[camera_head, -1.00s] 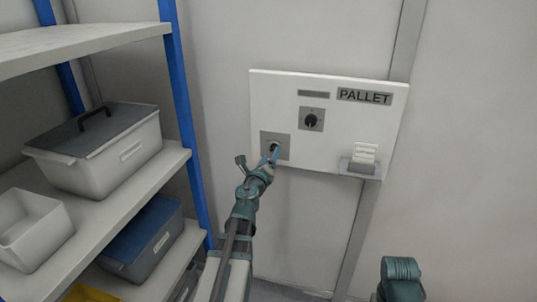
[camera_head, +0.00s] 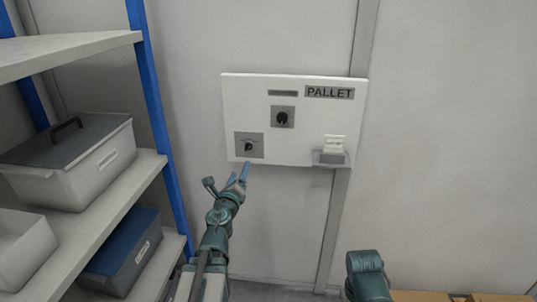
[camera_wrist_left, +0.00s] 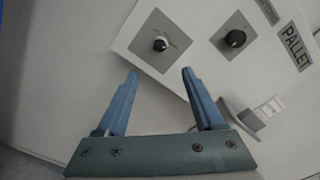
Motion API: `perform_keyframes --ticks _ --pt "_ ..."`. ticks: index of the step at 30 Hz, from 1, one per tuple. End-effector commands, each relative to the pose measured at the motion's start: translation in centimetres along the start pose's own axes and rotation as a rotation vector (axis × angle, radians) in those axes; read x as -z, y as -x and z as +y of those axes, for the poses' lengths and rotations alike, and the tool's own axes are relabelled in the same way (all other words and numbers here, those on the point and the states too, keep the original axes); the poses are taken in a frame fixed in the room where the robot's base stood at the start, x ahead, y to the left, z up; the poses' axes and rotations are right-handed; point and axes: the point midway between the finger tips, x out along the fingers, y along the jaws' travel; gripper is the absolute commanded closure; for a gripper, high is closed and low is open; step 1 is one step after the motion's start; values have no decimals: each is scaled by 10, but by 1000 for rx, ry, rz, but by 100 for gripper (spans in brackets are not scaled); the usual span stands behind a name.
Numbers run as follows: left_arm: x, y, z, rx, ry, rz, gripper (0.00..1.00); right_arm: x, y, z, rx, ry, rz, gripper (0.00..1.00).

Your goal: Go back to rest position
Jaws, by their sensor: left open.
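My left gripper (camera_head: 238,174) is in the head view, just below the lower left knob of the white PALLET panel (camera_head: 305,125). It is open and empty, with its two blue fingers apart in the left wrist view (camera_wrist_left: 160,82). The lower knob (camera_head: 248,147) is clear of the fingers, and it also shows beyond them in the left wrist view (camera_wrist_left: 160,44). The upper knob (camera_head: 283,118) sits on its own grey plate. Part of my right arm shows at the bottom of the head view; its gripper is out of view.
A shelf unit with blue posts (camera_head: 160,120) stands at the left, close to my left arm. It holds a lidded grey bin (camera_head: 80,175) and a blue-lidded bin (camera_head: 122,255). A card holder (camera_head: 331,158) juts from the panel. Brown boxes (camera_head: 440,297) lie at the bottom right.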

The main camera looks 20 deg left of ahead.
Motion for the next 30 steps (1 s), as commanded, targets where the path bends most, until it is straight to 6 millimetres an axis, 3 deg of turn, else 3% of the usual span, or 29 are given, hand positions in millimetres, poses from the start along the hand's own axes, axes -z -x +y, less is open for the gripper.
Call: perform_keyframes --ticks 5,10,13,16,20,24,27,30 --pt "-1 -1 -3 -10 39 -14 31 0 2 0 0 0 0 61" --pt "3 0 -15 -117 349 -104 31 -1 16 2 0 0 0 61" --pt "23 9 -15 -256 629 -160 31 -2 26 2 0 0 0 61" --pt "60 27 -11 -438 888 -198 31 -2 35 3 0 0 0 61" --pt "125 70 -12 -738 1160 -225 31 -3 47 4 0 0 0 61" --pt "196 138 -26 -1100 1328 -241 31 -4 58 6 0 0 0 61" --pt "231 187 -40 -1325 1361 -250 31 -4 64 6 0 0 0 61" --pt "253 228 -54 -1500 1354 -260 31 -4 68 6 0 0 0 61"
